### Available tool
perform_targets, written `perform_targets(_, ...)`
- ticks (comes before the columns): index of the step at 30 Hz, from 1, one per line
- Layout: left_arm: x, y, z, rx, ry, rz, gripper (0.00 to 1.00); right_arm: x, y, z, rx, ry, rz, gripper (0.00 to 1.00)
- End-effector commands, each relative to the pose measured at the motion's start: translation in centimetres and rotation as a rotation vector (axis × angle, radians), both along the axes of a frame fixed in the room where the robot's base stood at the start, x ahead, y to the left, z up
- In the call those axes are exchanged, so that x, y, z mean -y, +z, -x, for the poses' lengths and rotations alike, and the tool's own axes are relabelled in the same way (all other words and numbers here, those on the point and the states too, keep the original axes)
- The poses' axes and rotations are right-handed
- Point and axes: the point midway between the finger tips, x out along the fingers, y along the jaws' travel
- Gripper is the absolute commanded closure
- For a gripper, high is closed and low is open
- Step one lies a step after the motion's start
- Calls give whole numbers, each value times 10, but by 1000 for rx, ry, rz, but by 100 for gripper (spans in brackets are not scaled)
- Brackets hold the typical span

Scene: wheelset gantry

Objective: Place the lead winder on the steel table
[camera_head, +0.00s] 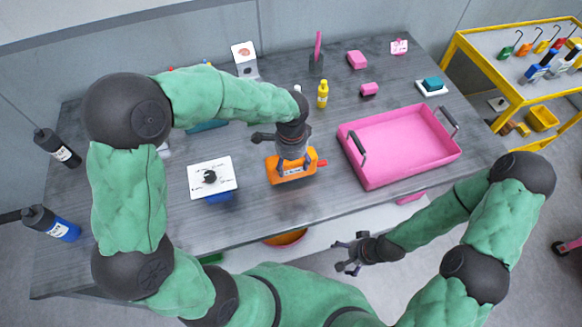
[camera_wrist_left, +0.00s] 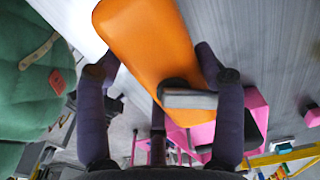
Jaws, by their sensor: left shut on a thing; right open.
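The lead winder, an orange body with a grey and red part, is in the head view (camera_head: 291,170) around the middle of the table. It also fills the upper middle of the left wrist view (camera_wrist_left: 150,45). My left gripper (camera_head: 293,158) is shut on it from above, one finger on each side in the wrist view. I cannot tell whether its underside touches the grey steel table (camera_head: 258,220). My right gripper (camera_head: 349,253) is open and empty, in front of the table's near edge.
A pink tray (camera_head: 372,180) with dark handles lies right of the winder. A white plate with a black knob (camera_head: 212,176) is to its left. A yellow bottle (camera_head: 323,95) and pink blocks (camera_head: 357,60) stand behind. Bare table lies in front of the winder.

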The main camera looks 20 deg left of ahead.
Motion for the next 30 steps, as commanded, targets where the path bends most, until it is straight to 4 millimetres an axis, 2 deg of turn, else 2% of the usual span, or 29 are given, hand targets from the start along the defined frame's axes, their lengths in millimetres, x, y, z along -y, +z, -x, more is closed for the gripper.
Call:
perform_targets(3,0,-22,1,-3,0,-1,81,0,-8,0,0,0,0,4)
perform_targets(6,0,-31,0,0,1,0,81,0,-10,0,0,0,0,4)
perform_targets(18,0,-35,0,1,1,1,81,0,-11,0,0,0,0,4)
perform_targets(19,0,-35,0,-1,0,1,26,0,-11,0,0,0,0,4)
perform_targets(21,0,-35,0,-1,0,1,8,0,-11,0,0,0,0,4)
perform_targets(30,0,-34,0,-1,0,1,8,0,-11,0,0,0,0,4)
